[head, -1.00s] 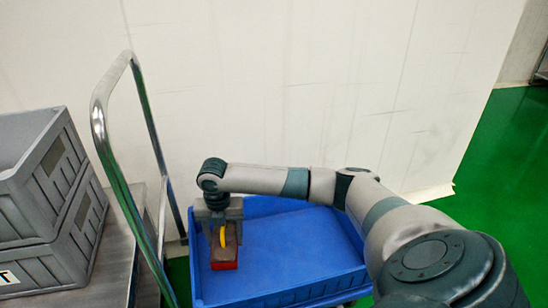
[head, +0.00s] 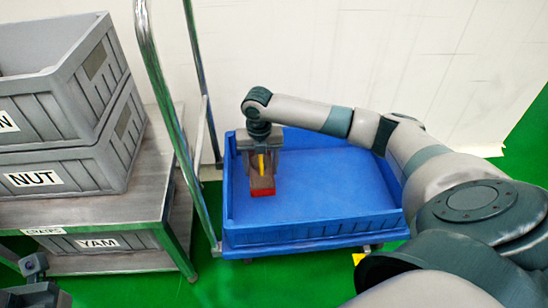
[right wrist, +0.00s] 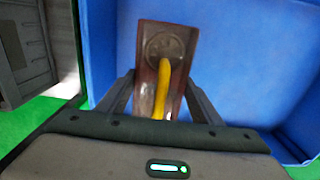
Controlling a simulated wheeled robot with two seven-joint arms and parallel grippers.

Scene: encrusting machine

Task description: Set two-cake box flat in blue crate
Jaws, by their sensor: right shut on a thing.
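The two-cake box (head: 262,188) is small and red with a brownish top and a yellow strip. My right gripper (head: 261,165) is shut on it from above, inside the left part of the blue crate (head: 310,234). In the right wrist view the box (right wrist: 152,75) sits between the fingers (right wrist: 160,100). A round cake shape shows at its far end; the yellow strip and gripper cover the near end. The box looks about level, but I cannot tell whether it touches the crate floor.
The crate floor right of the box is clear. A metal trolley handle (head: 168,110) rises at the crate's left. A pale wall (head: 330,60) stands behind.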

